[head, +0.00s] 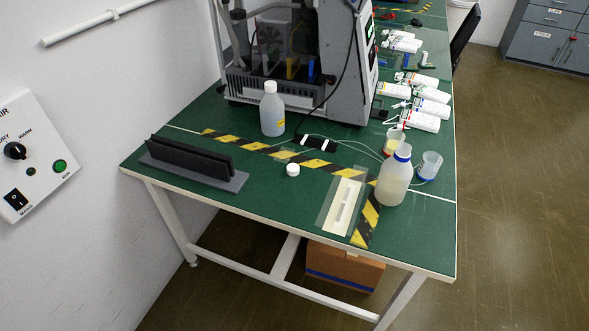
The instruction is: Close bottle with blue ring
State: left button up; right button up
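The bottle with the blue ring (393,183) stands upright near the right front of the green table. It is translucent with pale contents, and the blue ring sits around its neck. Its top looks pale and narrow, too small to make out clearly. A loose white cap (293,170) lies on the table to its left, beside the yellow-black tape. A second white-topped bottle (272,112) with a small yellow label stands upright further back, in front of the machine. Neither of my grippers shows in the head view.
A black rack (190,158) stands at the table's left front. A pale strip on a clear sheet (343,207) lies left of the blue-ring bottle. Small cups (430,166) with thin tubes stand close behind it. The machine (345,75) fills the back. Several white bottles (415,118) lie along the right.

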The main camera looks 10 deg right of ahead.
aim_at(396, 174)
jog(key=i+j+z, duration=0.35)
jog(key=j, duration=0.3)
jog(key=i+j+z, duration=0.15)
jog(key=i+j, duration=0.1)
jog(key=j, duration=0.1)
